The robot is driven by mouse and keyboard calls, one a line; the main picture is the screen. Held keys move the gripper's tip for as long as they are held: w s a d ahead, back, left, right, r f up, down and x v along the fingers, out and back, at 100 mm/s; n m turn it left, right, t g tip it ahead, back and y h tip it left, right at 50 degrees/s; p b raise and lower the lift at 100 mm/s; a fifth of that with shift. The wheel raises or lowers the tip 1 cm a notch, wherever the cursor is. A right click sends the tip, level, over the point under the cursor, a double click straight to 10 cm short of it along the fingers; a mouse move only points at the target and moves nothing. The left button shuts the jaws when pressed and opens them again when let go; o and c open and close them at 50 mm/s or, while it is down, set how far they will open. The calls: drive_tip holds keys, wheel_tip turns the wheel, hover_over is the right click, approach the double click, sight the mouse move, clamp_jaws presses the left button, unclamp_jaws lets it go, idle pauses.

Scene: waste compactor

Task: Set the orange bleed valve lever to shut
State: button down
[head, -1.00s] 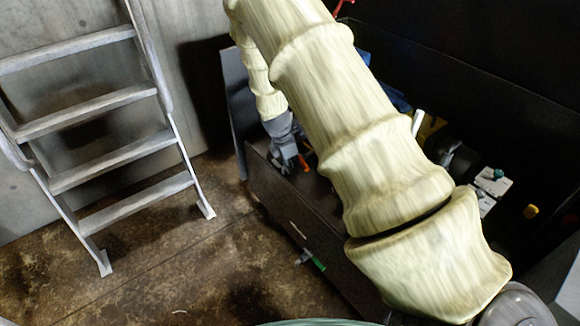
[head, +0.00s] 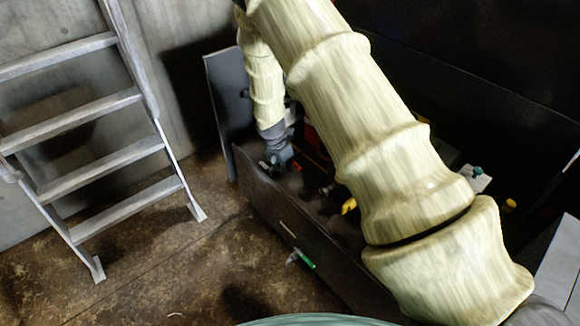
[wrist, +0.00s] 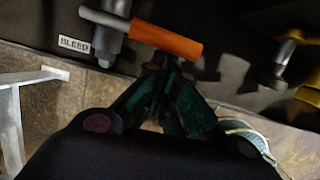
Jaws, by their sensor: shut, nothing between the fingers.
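The orange bleed valve lever (wrist: 168,40) lies across the top middle of the wrist view, slanting slightly down to the right. Its grey stem joins a grey valve body (wrist: 110,38) on the left, beside a white BLEED label (wrist: 74,44). My gripper (wrist: 168,64) is shut and empty, its dark green fingertips just below the orange lever; I cannot tell whether they touch it. In the head view my gripper (head: 277,167) is low over the left end of the dark bench, and the lever is hard to make out there.
A yellow-handled fitting (wrist: 308,92) is to the right in the wrist view. The dark bench (head: 310,245) has a green-handled part (head: 307,265) on its front. A grey ladder (head: 110,140) stands at the left. The floor between ladder and bench is clear.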

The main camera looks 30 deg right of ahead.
drive_tip(key=a, duration=0.1)
drive_tip(key=a+p, duration=0.1)
drive_tip(key=a, duration=0.1)
drive_tip(key=shift+s+a+f, duration=0.2)
drive_tip(key=shift+s+f, duration=0.1)
drive_tip(key=shift+s, duration=0.1)
drive_tip(key=p+v, duration=0.1)
drive_tip(key=v, duration=0.8)
drive_tip(key=shift+a+r, duration=0.35)
drive_tip(key=shift+a, duration=0.1)
